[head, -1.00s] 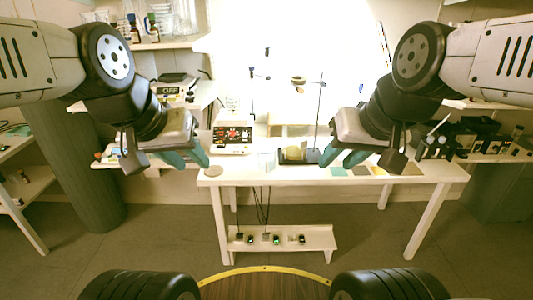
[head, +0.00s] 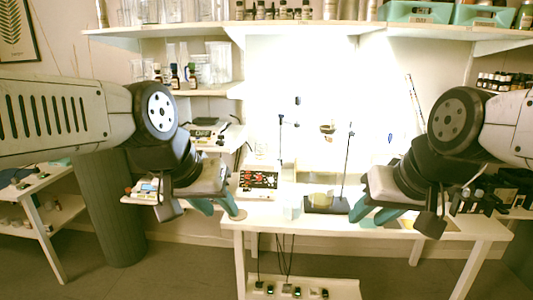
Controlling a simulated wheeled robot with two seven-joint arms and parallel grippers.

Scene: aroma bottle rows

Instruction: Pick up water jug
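I cannot pick out the water jug for certain. A clear glass vessel (head: 291,208) stands on the white table (head: 290,221), left of a dark stand, and a larger clear container (head: 218,62) stands on the back left shelf. Glare blurs both. My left gripper (head: 217,207) hangs over the table's left end with its teal fingers apart and nothing visible between them. My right gripper (head: 371,214) is over the right half of the table, fingers apart and empty. Neither gripper visibly touches a glass vessel.
A red-topped device (head: 258,181) sits right of my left gripper. Thin upright stands (head: 347,165) rise from the table. A long shelf (head: 300,27) with bottles and teal crates (head: 417,12) runs above. Dark boxes stand at the right.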

